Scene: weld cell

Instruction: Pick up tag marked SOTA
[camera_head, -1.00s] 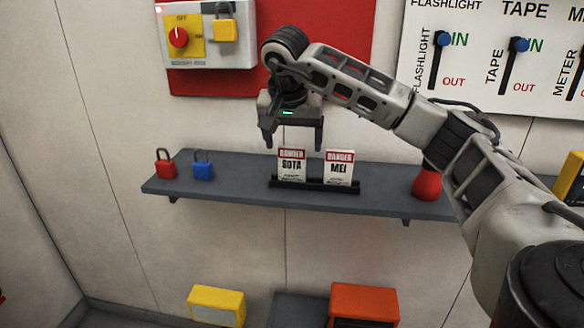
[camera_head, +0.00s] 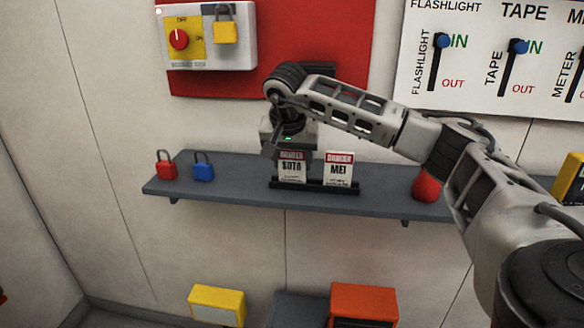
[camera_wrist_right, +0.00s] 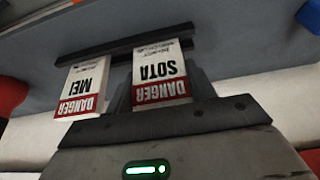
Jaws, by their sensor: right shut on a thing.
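The SOTA tag (camera_head: 292,169) is a white card with a red DANGER band, upright in the black holder (camera_head: 316,186) on the shelf. It also shows, upside down, in the right wrist view (camera_wrist_right: 160,76). My right gripper (camera_head: 290,152) has come down on the top of this tag and is shut on it; the fingers are partly hidden. The MEI tag (camera_head: 338,170) stands just right of it in the same holder, apart from the gripper. In the right wrist view the MEI tag (camera_wrist_right: 84,86) is at left. My left gripper is not in view.
The grey shelf (camera_head: 240,191) holds a red padlock (camera_head: 166,168) and a blue padlock (camera_head: 203,169) at left and a red rounded object (camera_head: 426,186) at right. A switch box (camera_head: 208,50) hangs above. The shelf between blue padlock and holder is free.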

